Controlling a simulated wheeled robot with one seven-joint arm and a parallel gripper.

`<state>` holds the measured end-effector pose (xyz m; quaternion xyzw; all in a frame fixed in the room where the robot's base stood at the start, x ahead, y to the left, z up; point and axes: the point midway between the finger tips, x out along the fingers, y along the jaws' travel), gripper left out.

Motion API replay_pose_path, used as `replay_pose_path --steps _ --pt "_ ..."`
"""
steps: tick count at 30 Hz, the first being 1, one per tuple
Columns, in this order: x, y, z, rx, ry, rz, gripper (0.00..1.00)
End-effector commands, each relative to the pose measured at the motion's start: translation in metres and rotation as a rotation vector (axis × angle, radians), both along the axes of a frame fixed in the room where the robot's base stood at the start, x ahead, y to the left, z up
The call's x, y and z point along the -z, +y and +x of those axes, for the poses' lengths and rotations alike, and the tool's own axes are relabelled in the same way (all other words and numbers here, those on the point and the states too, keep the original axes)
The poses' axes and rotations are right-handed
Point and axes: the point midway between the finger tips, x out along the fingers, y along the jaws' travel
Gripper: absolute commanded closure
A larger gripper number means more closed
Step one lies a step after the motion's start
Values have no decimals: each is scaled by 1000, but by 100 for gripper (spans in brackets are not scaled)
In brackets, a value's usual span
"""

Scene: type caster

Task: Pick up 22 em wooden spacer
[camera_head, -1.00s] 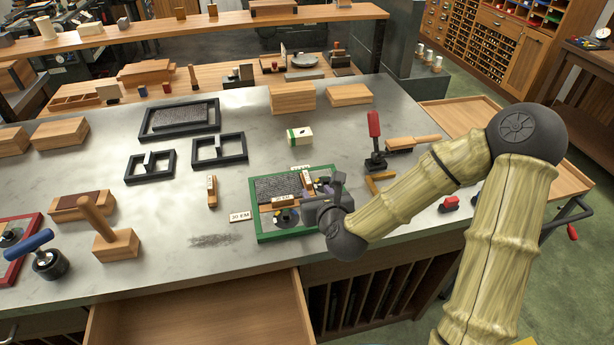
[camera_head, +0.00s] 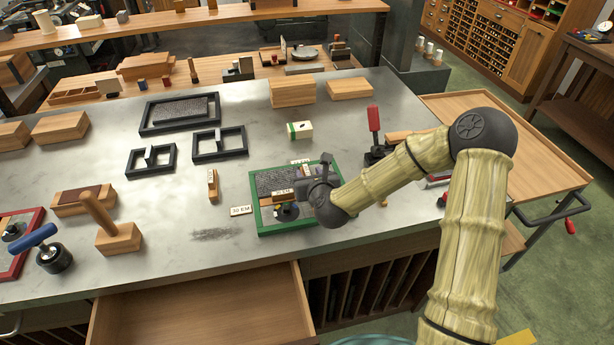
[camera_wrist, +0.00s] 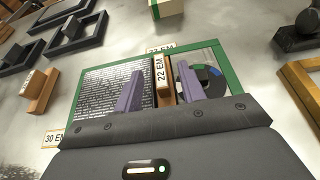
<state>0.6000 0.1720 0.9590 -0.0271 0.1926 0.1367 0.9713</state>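A gap shows between the left finger and the spacer. The right finger is closer, and I cannot tell if it touches.
The frame also holds a dark type block (camera_wrist: 102,92) and a round dial-like piece (camera_wrist: 208,78). A "30 EM" card (camera_head: 241,210) and a wooden spacer (camera_head: 212,184) are to the left. A red-handled tool (camera_head: 374,130) stands right.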

Motion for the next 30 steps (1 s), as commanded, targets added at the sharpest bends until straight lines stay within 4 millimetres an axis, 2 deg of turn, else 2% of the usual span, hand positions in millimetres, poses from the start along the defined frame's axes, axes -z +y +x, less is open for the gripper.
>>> replay_pose_path --steps 3,7,23,29,30 --pt "6 5 16 0 1 1 60" --pt "11 8 25 -1 1 0 60" --pt "12 7 26 -1 1 0 60" --pt "12 7 25 -1 1 0 97" --pt "12 7 25 -1 1 0 100"
